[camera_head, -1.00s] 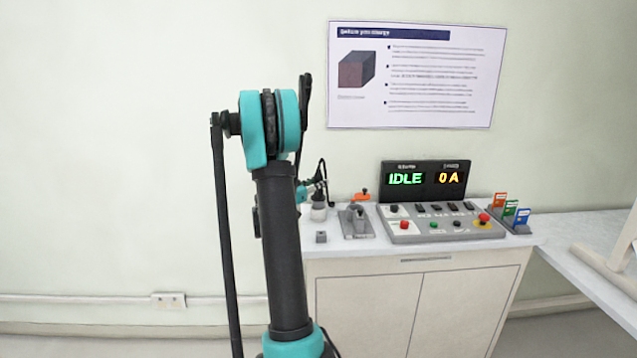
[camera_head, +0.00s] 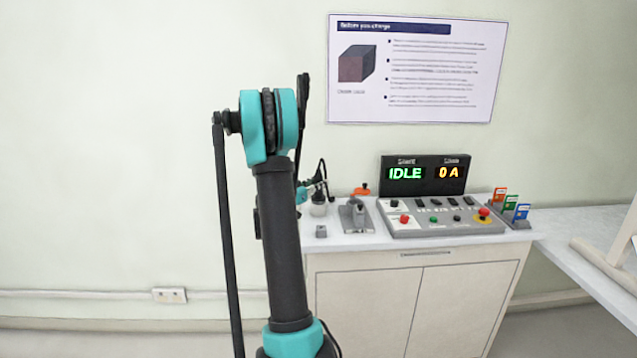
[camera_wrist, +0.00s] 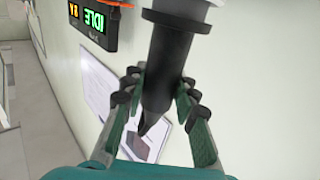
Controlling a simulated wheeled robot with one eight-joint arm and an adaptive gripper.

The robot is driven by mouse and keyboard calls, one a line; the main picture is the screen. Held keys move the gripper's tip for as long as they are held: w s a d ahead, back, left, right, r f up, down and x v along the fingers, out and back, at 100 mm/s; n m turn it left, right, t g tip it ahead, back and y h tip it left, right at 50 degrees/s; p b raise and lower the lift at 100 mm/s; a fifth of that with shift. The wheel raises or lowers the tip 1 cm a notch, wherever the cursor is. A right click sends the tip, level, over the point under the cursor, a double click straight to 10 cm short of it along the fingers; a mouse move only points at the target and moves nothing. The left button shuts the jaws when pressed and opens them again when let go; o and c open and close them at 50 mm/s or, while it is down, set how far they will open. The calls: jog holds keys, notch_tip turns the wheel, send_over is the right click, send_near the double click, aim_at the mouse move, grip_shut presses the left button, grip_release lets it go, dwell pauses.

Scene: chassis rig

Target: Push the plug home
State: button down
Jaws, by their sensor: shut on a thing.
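The plug (camera_wrist: 172,55) is a black cylinder with a wider collar, seen close up in the wrist view. My gripper (camera_wrist: 160,88) is shut on it, with a finger on each side of its body. A pale part (camera_wrist: 185,4) shows beyond the collar at the top edge, where the contact is cut off. In the head view my gripper (camera_head: 308,188) is small and partly hidden behind my arm. It is at a small whitish cylinder (camera_head: 319,208) on the cabinet top. I cannot tell how deep the plug sits.
A grey fixture (camera_head: 355,217) stands just right of the gripper, with a small grey block (camera_head: 321,231) in front. The control console (camera_head: 445,218) and its IDLE, 0 A display (camera_head: 423,174) are further right. Coloured cards (camera_head: 510,208) stand at the cabinet's right end.

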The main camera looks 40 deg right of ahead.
jog(key=shift+f, duration=0.65)
jog(key=c, duration=1.1)
grip_release()
jog(key=v, duration=1.2)
jog(key=shift+s, duration=0.1)
